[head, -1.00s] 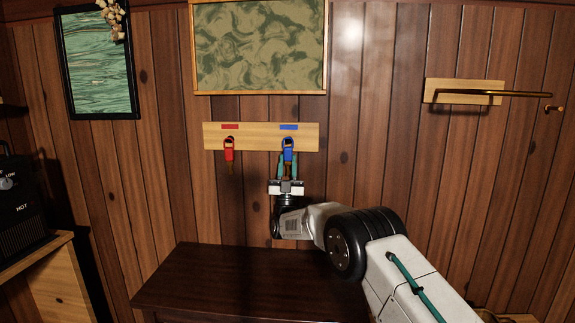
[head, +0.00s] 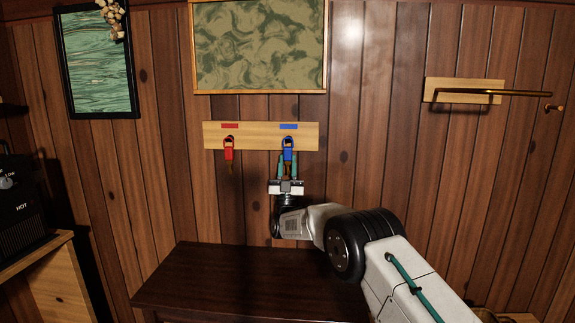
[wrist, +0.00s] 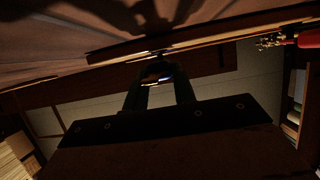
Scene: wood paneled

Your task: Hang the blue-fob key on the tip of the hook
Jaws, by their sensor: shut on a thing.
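The blue-fob key (head: 288,151) hangs at the right peg of a pale wooden key board (head: 258,136), under a blue label. My gripper (head: 288,163) reaches up from below and is shut on it, with teal fingers on either side of its lower part. In the wrist view my fingers (wrist: 158,90) frame a small bluish, shiny piece; its detail is too dark to read. A long brass-coloured rod like a hook (head: 500,92) extends rightward from a pale wall plate at the right. A small brass piece (head: 553,108) shows near its far end; I cannot tell if they join.
A red-fob key (head: 229,150) hangs at the board's left peg, beside my gripper; red also shows in the wrist view (wrist: 308,38). A dark table (head: 240,280) stands below. A framed picture (head: 260,45) hangs above. The wall between board and rod is clear.

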